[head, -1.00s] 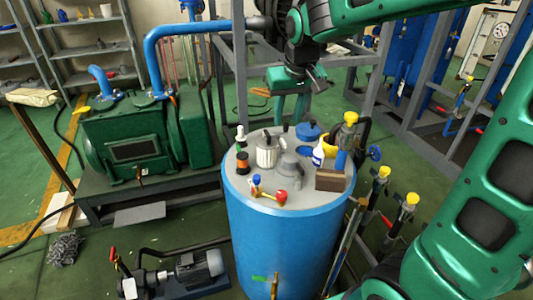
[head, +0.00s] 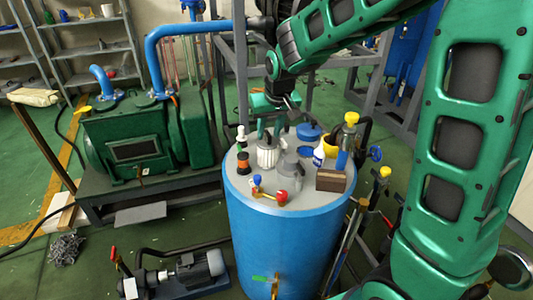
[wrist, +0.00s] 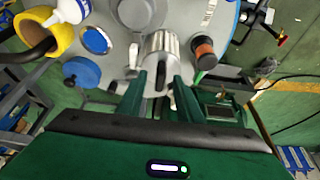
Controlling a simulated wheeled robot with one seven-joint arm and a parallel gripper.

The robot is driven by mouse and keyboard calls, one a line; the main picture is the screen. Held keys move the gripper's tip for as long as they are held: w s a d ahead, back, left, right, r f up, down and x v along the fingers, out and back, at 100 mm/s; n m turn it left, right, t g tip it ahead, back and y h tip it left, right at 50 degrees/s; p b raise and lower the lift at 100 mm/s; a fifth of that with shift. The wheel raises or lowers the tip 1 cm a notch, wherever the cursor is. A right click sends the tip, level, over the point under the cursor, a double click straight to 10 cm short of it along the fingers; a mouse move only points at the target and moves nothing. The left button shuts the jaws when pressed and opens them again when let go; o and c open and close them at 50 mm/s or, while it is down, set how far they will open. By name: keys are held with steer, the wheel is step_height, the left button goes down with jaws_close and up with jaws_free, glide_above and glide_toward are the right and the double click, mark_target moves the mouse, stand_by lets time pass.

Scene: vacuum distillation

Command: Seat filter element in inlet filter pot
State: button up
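The filter element appears to be the pale ribbed cylinder (head: 267,155) standing upright on the grey top of the blue tank (head: 283,240); it also shows in the wrist view (wrist: 161,48). A grey rounded fitting (head: 290,170) beside it may be the inlet filter pot, but I cannot see into it; part of it shows in the wrist view (wrist: 136,13). My gripper (head: 270,132) points down just over the cylinder. In the wrist view, its two fingers (wrist: 162,82) are apart on either side of the cylinder's near end, with no clear sign of grip.
Around the cylinder stand an orange-and-black spool (head: 243,162), a blue round part (head: 308,132), a white bottle (head: 319,152), a brown block (head: 331,180) and a red-knobbed valve piece (head: 280,196). The green pump (head: 130,145) stands at left.

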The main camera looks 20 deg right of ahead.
steer(key=shift+x, duration=0.85)
steer(key=shift+c, duration=0.4)
jaws_close()
stand_by(0.4)
